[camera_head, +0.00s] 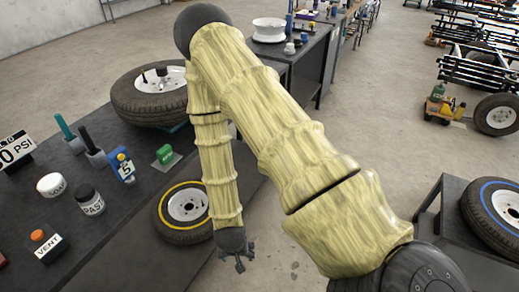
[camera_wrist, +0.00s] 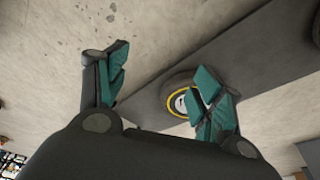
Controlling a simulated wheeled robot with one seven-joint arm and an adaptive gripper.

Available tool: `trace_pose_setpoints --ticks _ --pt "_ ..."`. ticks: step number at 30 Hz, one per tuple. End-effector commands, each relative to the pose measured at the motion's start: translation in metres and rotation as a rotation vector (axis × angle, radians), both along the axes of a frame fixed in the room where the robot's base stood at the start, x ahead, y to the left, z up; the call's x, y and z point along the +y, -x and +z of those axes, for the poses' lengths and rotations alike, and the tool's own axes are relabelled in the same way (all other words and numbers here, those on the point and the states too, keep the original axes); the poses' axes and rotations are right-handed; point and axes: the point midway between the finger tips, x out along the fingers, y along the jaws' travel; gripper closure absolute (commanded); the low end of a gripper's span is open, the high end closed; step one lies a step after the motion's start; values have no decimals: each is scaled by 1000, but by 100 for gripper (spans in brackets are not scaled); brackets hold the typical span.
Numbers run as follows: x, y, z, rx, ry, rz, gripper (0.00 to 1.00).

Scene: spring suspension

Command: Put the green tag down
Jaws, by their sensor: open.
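The green tag (camera_head: 165,154) sits on a small grey plate on the dark bench, behind the yellow-ringed wheel in the head view. My gripper (camera_head: 238,262) hangs over the front edge of the bench, to the right of the yellow-ringed wheel and well apart from the tag. In the wrist view my gripper (camera_wrist: 160,95) shows its two teal-padded fingers spread wide with nothing between them. The green tag cannot be made out in the wrist view.
The yellow-ringed wheel (camera_head: 185,207) lies nearest my gripper; it also shows in the wrist view (camera_wrist: 178,101). A larger tyre (camera_head: 150,108) lies farther back. A blue box (camera_head: 123,166), a paste jar (camera_head: 89,199) and a vent box (camera_head: 46,246) stand left.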

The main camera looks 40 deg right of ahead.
Motion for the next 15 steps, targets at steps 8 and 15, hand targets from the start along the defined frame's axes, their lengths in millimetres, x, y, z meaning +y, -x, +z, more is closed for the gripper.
trace_pose_setpoints --ticks 8,15 --pt "24 115 -36 177 -67 513 33" --pt "32 150 -41 222 -111 663 33"
